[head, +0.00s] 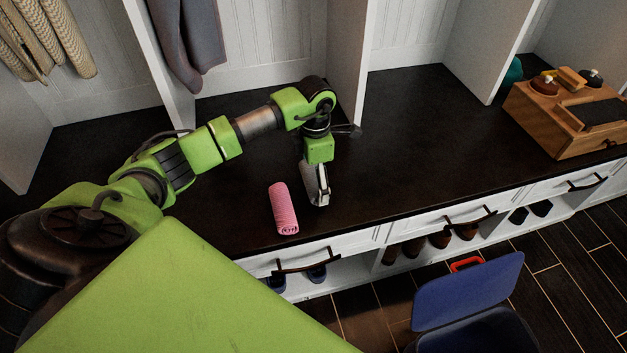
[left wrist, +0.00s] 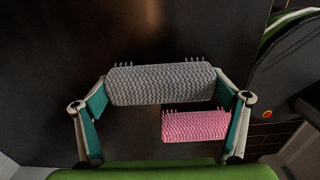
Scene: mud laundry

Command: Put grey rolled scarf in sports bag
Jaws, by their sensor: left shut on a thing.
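The grey rolled scarf (left wrist: 160,84) lies crosswise between the two fingers of my left gripper in the left wrist view, with fringe along its upper edge. My left gripper (left wrist: 162,88) is shut on it. In the head view my left gripper (head: 317,190) points down over the dark bench top, just right of a pink roll; the scarf is hard to make out there. I cannot make out a sports bag for certain in either view. My right gripper is not in view.
The pink roll (head: 283,208) lies on the dark bench (head: 400,150) near its front edge, and also shows in the left wrist view (left wrist: 195,126). A wooden box (head: 566,115) stands at right. A blue open-lidded container (head: 468,292) is on the floor. White dividers rise behind.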

